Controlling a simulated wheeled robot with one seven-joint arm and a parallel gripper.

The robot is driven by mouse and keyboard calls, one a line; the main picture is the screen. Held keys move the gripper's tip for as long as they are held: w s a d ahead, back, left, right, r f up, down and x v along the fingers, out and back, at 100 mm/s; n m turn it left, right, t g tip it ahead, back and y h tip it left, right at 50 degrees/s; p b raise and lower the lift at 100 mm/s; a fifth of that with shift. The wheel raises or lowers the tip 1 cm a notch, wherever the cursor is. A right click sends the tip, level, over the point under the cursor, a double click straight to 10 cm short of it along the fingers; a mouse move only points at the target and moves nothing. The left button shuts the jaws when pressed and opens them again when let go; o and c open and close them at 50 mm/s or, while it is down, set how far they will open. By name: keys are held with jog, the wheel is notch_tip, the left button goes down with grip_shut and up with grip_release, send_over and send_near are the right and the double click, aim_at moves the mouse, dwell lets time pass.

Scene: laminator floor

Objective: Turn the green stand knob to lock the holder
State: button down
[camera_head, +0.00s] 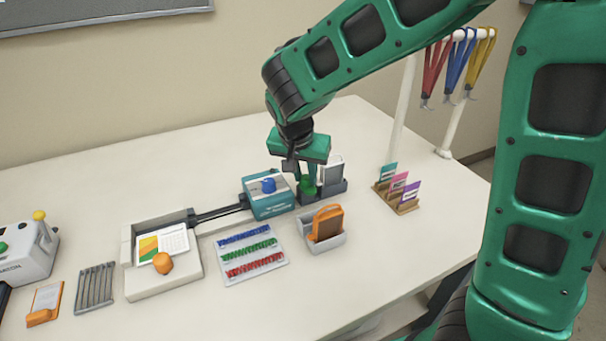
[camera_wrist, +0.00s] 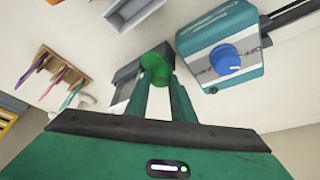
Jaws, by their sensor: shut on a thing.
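The green stand knob (camera_head: 308,187) sits on a dark grey stand (camera_head: 334,189) toward the back right of the table. A pale holder with a card (camera_head: 332,171) stands upright on the stand, just right of the knob. My gripper (camera_head: 302,176) points down over the stand and its fingers are shut on the knob. In the wrist view the knob (camera_wrist: 157,62) lies between my two fingertips (camera_wrist: 157,80). The knob's turn angle cannot be told, and part of the stand (camera_wrist: 128,72) is hidden behind my fingers.
A teal box with a blue knob (camera_head: 268,186) stands close left of my gripper. An orange item in a grey cradle (camera_head: 326,224) is in front. A card rack (camera_head: 397,190) is to the right, and lanyards (camera_head: 458,60) hang behind it. The table's front right is clear.

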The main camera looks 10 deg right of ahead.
jog(key=n, duration=0.2)
jog(key=n+y, duration=0.1)
jog(key=n, duration=0.1)
jog(key=shift+d+t+y, duration=0.2)
jog(key=shift+t+y, duration=0.1)
jog(key=shift+t, duration=0.1)
jog(key=n+y, duration=0.1)
jog(key=n, duration=0.3)
jog(key=shift+d+n+y, duration=0.15)
jog(key=shift+n+y, duration=0.25)
jog(key=n+y, duration=0.1)
jog(key=n, duration=0.3)
jog(key=shift+w+d+n+g+y, duration=0.1)
jog(key=shift+d+n+g+y, duration=0.05)
jog(key=shift+n+g+y, duration=0.65)
jog(key=shift+n+g, duration=0.2)
jog(key=shift+n, duration=1.2)
jog(key=shift+d, duration=0.1)
jog(key=c, duration=1.5)
grip_release()
jog(key=shift+c, duration=0.2)
